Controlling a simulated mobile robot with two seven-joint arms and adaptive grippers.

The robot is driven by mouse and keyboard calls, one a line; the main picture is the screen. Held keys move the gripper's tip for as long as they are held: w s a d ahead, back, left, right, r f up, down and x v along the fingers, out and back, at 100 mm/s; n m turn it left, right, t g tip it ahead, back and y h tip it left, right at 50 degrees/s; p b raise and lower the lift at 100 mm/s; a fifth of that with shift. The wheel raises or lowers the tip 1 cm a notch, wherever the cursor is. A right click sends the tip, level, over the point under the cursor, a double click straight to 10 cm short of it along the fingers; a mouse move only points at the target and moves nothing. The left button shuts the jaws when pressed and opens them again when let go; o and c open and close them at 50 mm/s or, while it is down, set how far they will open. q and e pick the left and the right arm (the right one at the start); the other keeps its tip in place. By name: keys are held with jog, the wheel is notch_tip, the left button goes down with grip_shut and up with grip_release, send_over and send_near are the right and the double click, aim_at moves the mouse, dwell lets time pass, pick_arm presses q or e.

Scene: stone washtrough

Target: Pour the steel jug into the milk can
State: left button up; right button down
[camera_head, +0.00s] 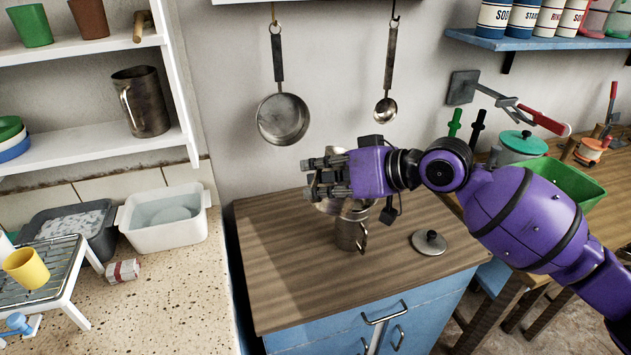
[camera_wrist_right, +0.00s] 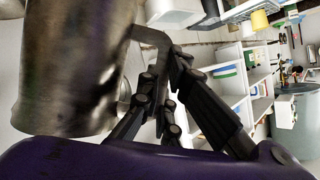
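My right gripper (camera_head: 325,177) is over the wooden-topped cabinet and points left. In the right wrist view its dark fingers close around the handle of the steel jug (camera_wrist_right: 75,65). The jug is a worn metal cylinder with a flared rim; in the head view my gripper hides most of it. The milk can (camera_head: 350,234), a small metal vessel with a side handle, stands upright on the cabinet just below my gripper. Its mouth is partly covered, so I cannot tell whether jug and can touch. A round metal lid (camera_head: 428,242) lies to its right. My left gripper is out of view.
Another metal jug (camera_head: 147,104) stands on the white shelf. A pan (camera_head: 283,118) and a ladle (camera_head: 386,108) hang on the wall behind. A white tub (camera_head: 165,218) and a yellow cup (camera_head: 26,268) are at the left. The cabinet top's front left (camera_head: 285,285) is clear.

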jog(key=shift+w+r+y, duration=0.1)
jog(key=shift+r+y, duration=0.2)
jog(key=shift+r, duration=0.15)
jog(key=shift+d+r+m, duration=0.1)
jog(key=shift+r+m, duration=0.05)
jog(key=shift+m, duration=0.25)
dwell(0.3)
jog(key=shift+w+d+r+g+y, duration=0.15)
jog(key=shift+r+g+y, duration=0.15)
jog(key=shift+g, duration=0.1)
jog(key=shift+w+m, duration=0.15)
jog(key=shift+m, duration=0.25)
dwell(0.4)
jog(key=shift+w+d+r+y, duration=0.1)
jog(key=shift+d+r+y, duration=0.1)
jog(key=shift+y, duration=0.1)
jog(key=shift+r, duration=0.1)
dwell(0.3)
jog(key=shift+w+d+m, duration=0.1)
jog(key=shift+m, duration=0.2)
